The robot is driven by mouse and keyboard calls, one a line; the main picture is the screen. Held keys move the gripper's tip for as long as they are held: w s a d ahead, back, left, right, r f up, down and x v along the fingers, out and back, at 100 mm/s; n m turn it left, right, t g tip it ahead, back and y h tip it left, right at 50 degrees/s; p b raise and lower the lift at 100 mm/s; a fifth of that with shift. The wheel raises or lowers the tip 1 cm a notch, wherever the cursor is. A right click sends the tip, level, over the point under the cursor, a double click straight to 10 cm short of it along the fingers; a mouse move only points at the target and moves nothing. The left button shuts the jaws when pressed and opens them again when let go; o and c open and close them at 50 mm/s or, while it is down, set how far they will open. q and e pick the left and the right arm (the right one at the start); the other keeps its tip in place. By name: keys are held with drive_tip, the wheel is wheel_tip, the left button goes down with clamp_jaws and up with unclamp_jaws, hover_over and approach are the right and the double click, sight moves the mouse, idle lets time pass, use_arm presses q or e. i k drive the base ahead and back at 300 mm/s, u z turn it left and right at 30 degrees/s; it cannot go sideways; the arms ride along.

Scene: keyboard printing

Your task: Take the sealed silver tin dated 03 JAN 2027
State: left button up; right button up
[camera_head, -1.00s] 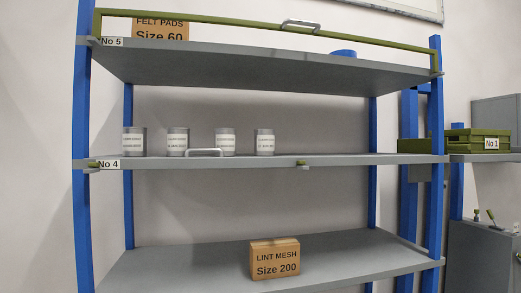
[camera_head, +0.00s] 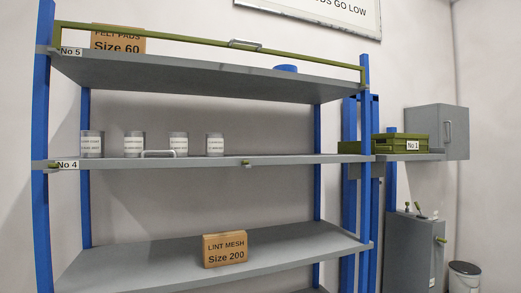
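Several silver tins with white labels stand upright in a row on the middle shelf, marked No 4 (camera_head: 67,165). From left they are the first tin (camera_head: 92,145), the second tin (camera_head: 134,145), the third tin (camera_head: 179,145) and a slightly smaller-looking tin (camera_head: 215,146) at the right end. The label print is too small to read, so I cannot tell which is dated 03 JAN 2027 or which are sealed. Neither of my grippers is in view.
The No 5 shelf (camera_head: 200,75) above has a green rail (camera_head: 190,40), a Felt Pads box (camera_head: 118,40) and a blue object (camera_head: 286,69). A Lint Mesh box (camera_head: 225,250) sits below. Green No 1 crate (camera_head: 392,144), grey cabinet (camera_head: 437,132) and bin (camera_head: 464,277) stand right.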

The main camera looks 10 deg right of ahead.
sight(135, 141)
drive_tip(key=z, duration=1.2)
drive_tip(key=i, duration=0.9)
drive_tip(key=u, duration=2.15)
drive_tip(key=k, duration=0.5)
drive_tip(key=u, duration=2)
drive_tip(key=i, duration=1.4)
